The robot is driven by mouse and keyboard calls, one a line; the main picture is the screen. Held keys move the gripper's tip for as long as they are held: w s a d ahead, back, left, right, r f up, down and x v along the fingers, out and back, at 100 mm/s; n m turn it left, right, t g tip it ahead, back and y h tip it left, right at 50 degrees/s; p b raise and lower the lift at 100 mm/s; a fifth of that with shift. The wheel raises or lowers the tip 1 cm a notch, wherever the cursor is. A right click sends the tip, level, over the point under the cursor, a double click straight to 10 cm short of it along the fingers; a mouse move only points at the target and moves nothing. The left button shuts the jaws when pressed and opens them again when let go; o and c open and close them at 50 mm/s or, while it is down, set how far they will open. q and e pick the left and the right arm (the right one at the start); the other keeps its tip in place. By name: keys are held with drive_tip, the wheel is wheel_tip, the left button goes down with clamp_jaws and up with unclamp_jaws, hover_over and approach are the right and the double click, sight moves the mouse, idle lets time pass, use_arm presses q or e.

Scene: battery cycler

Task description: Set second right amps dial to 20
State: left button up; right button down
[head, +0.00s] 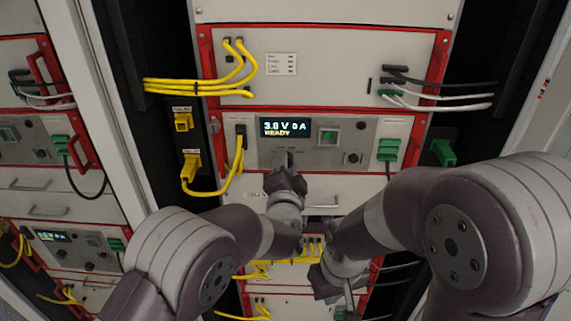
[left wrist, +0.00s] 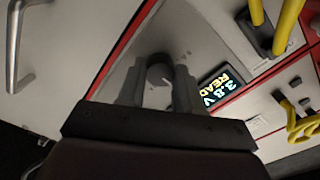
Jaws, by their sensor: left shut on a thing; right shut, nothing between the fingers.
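The cycler panel (head: 375,134) in the rack's middle has a lit display (head: 285,128) reading "3.8 V 0 A" and "READY". My right gripper (head: 344,291) is shut and empty, low in front of the rack.
A green-lit button (head: 328,136) and a second black knob (head: 353,157) are right of the display. Yellow cables (head: 238,165) hang left of the panel, and green connectors (head: 389,149) sit at its right. Another unit with a display (head: 52,236) is at lower left.

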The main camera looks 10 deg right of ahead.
use_arm(q)
drive_tip(key=shift+m+p, duration=0.45)
drive_tip(key=shift+m, duration=1.45)
drive_tip(key=o, duration=1)
drive_tip(key=shift+o, duration=0.2)
drive_tip(key=b+v, duration=0.5)
drive_tip(key=v, duration=0.7)
drive_tip(key=shift+s, duration=0.4)
